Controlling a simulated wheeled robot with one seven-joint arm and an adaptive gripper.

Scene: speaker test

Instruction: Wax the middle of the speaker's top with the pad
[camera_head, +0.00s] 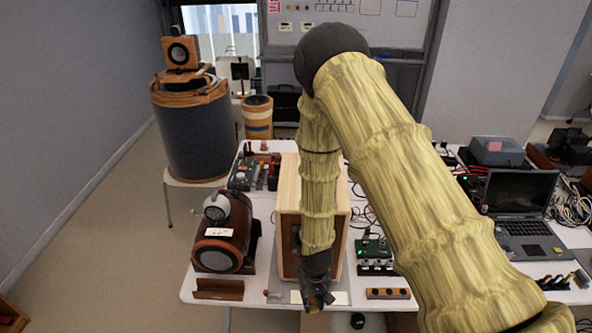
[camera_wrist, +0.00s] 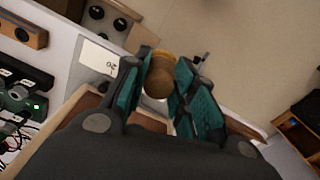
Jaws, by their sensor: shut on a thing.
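A tall light-wood speaker box (camera_head: 289,190) stands on the white table, partly hidden behind my arm. The middle of its top is mostly covered by the arm in the head view. My gripper (camera_head: 318,298) hangs at the front of the box, low near the table's front edge. In the wrist view my gripper (camera_wrist: 160,85) is shut on a brown rounded piece with a yellowish edge, apparently the pad (camera_wrist: 159,76). The pad's working face is not clearly visible. It looks apart from the speaker's top.
A dark reddish-brown round speaker (camera_head: 222,235) with a grey ball-shaped part stands left of the box. Small electronics (camera_head: 374,252) and a laptop (camera_head: 515,205) are on the right. A white card (camera_wrist: 98,58) lies near the gripper. Open floor lies left of the table.

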